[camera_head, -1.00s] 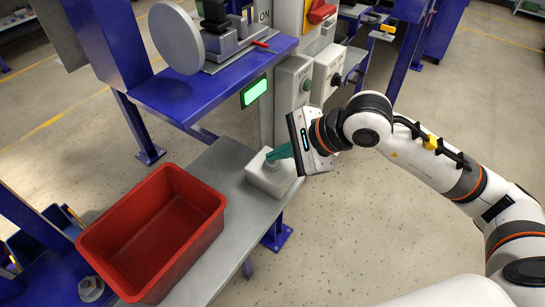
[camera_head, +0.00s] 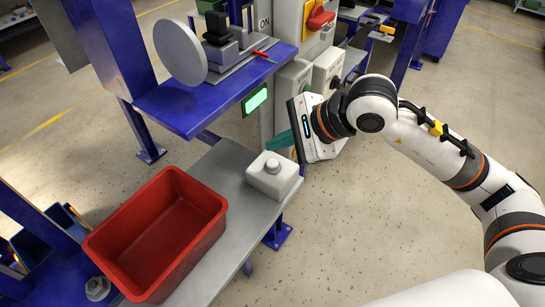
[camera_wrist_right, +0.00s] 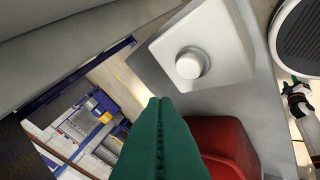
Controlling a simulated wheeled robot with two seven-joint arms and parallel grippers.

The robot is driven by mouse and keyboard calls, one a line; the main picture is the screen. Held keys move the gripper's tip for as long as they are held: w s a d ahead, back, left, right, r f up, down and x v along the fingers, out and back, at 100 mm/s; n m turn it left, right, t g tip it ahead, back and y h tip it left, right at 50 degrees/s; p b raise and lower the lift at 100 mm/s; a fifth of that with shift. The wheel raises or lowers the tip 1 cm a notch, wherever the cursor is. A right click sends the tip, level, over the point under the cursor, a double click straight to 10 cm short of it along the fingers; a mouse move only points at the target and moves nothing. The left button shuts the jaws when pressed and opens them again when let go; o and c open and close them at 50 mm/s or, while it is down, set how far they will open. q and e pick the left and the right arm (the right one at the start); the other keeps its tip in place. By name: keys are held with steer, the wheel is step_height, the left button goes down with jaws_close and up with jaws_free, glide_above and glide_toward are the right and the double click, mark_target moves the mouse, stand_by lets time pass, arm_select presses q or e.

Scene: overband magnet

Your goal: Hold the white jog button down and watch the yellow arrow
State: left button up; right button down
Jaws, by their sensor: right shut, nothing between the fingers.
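The white jog button (camera_head: 272,165) sits on top of a pale box (camera_head: 268,182) on the grey bench. The round button also shows in the right wrist view (camera_wrist_right: 191,63) on its box (camera_wrist_right: 222,38). My right gripper (camera_head: 268,147) is shut and empty, its green fingers together. The fingertips are just beyond and above the button, apart from it. In the wrist view the green fingers (camera_wrist_right: 158,104) point up from below, beside the box. I cannot make out the yellow arrow. My left gripper is not in view.
A red bin (camera_head: 160,235) stands on the grey bench (camera_head: 222,160) left of the button box. A blue shelf (camera_head: 190,105) carries a grey disc (camera_head: 179,50) and a fixture. A green-lit panel (camera_head: 255,101) and a red switch (camera_head: 320,17) are behind. Floor to the right is clear.

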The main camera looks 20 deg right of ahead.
step_height(320, 180, up, 3)
steer(key=shift+f+p, duration=0.2)
steer(key=shift+p, duration=0.25)
stand_by(1.0)
